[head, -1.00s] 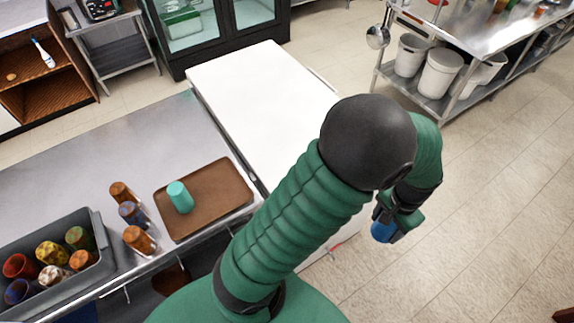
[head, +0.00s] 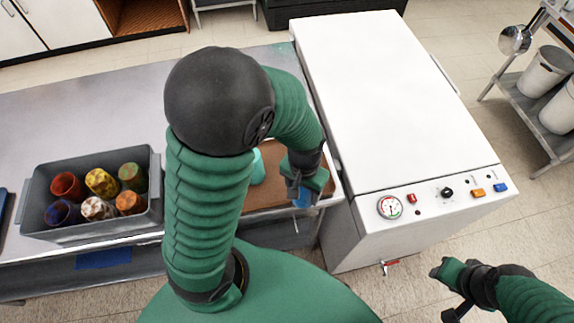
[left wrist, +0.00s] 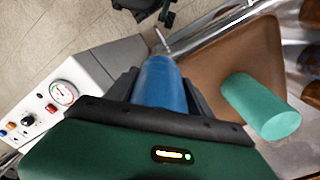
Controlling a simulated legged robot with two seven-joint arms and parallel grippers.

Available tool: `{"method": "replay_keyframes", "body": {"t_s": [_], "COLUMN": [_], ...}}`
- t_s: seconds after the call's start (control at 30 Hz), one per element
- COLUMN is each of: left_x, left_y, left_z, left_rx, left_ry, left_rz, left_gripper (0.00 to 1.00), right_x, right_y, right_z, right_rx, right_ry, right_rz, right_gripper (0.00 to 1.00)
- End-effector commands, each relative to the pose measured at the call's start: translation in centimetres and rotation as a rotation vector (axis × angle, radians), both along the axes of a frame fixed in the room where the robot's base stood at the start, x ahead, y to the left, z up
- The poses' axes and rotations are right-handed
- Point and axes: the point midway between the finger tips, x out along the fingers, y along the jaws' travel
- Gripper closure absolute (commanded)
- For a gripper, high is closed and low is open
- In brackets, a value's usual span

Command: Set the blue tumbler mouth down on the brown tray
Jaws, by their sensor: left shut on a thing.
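My left gripper (head: 300,186) is shut on the blue tumbler (head: 302,201). In the head view it hangs at the front right part of the brown tray (head: 262,197). In the left wrist view the blue tumbler (left wrist: 160,85) sits between the fingers, with the tray (left wrist: 210,50) beside and beyond it. I cannot tell which way its mouth faces. A teal tumbler (head: 258,168) stands on the tray, left of my gripper; it also shows in the left wrist view (left wrist: 262,108). My right gripper (head: 447,292) looks open and empty, low at the right.
A grey bin (head: 92,234) of coloured tumblers stands at the left of the steel counter (head: 90,115). A white machine (head: 390,95) with a gauge and buttons adjoins the tray's right side. My left arm hides part of the counter.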

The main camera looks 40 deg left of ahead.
Motion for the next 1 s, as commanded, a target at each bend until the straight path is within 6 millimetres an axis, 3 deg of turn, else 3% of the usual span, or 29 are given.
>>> {"method": "replay_keyframes", "body": {"t_s": [0.2, 0.4, 0.67, 0.97, 1.0], "left_x": [5.4, 8.5, 8.8, 8.8, 8.8], "left_y": [5.3, 7.9, 7.9, 8.0, 8.0], "left_z": [-0.4, -0.8, -4.3, -4.7, -4.8], "left_rx": [-0.004, -0.005, -0.004, -0.004, -0.004], "left_ry": [0.002, 0.001, 0.003, 0.001, 0.0], "left_rz": [0.008, 0.003, 0.001, 0.001, 0.002], "left_gripper": [0.81, 0.81, 0.81, 0.81, 0.39], "right_x": [0.0, 0.0, 0.0, 0.0, 0.0], "right_y": [0.0, 0.0, 0.0, 0.0, 0.0], "right_z": [1.1, 1.6, 2.1, 1.8, 1.7], "right_rx": [0.0, 0.0, 0.0, 0.0, 0.0], "right_ry": [-0.001, -0.001, -0.001, -0.001, 0.0], "right_rz": [0.0, 0.0, 0.001, 0.0, 0.0], "right_gripper": [0.64, 0.64, 0.64, 0.64, 0.64]}}
